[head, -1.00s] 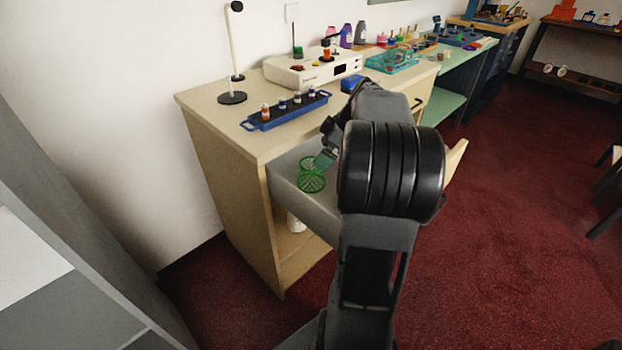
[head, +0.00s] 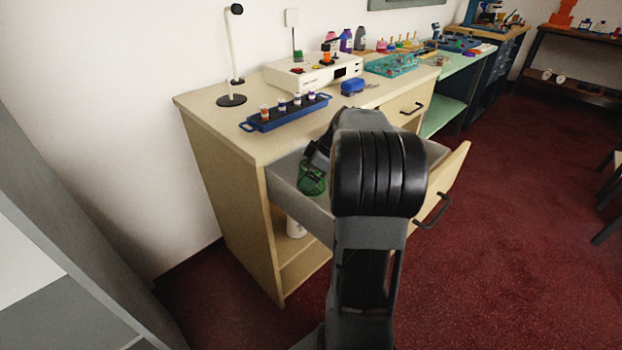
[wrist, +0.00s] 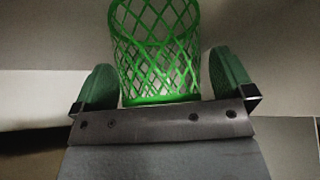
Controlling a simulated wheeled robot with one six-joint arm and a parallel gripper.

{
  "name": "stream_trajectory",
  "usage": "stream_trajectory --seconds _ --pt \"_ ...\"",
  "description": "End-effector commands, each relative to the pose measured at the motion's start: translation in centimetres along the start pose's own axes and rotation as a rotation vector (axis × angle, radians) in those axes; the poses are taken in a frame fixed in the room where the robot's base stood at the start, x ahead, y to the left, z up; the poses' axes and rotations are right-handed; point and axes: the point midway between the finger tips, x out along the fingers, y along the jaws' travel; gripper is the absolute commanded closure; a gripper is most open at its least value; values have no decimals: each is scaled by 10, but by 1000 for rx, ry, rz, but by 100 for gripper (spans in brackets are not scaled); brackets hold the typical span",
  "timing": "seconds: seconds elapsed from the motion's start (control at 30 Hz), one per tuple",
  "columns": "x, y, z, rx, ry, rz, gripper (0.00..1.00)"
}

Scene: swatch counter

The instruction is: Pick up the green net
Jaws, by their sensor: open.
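The green net (head: 311,181) is a small open-mesh basket in the pulled-out drawer (head: 285,189). In the wrist view the net (wrist: 157,50) stands between the two green finger pads of my gripper (wrist: 165,85), with a narrow gap on each side. My gripper is open around it and is not closed on it. In the head view my arm hides most of the gripper and much of the drawer.
The drawer front (head: 445,185) stands out to the right. On the counter (head: 235,130) above are a blue rack (head: 285,112) with several small bottles, a white device (head: 312,71) and a blue object (head: 352,86). A white stand (head: 233,55) is at the back left.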

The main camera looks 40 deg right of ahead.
Motion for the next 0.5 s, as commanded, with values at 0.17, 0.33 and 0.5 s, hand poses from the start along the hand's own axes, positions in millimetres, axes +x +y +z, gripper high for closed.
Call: stream_trajectory --seconds 0.17,0.33,0.5 --pt "-1 0 0 0 0 0 6" --pt "-1 0 0 0 0 0 22" --pt "-1 0 0 0 0 0 38"
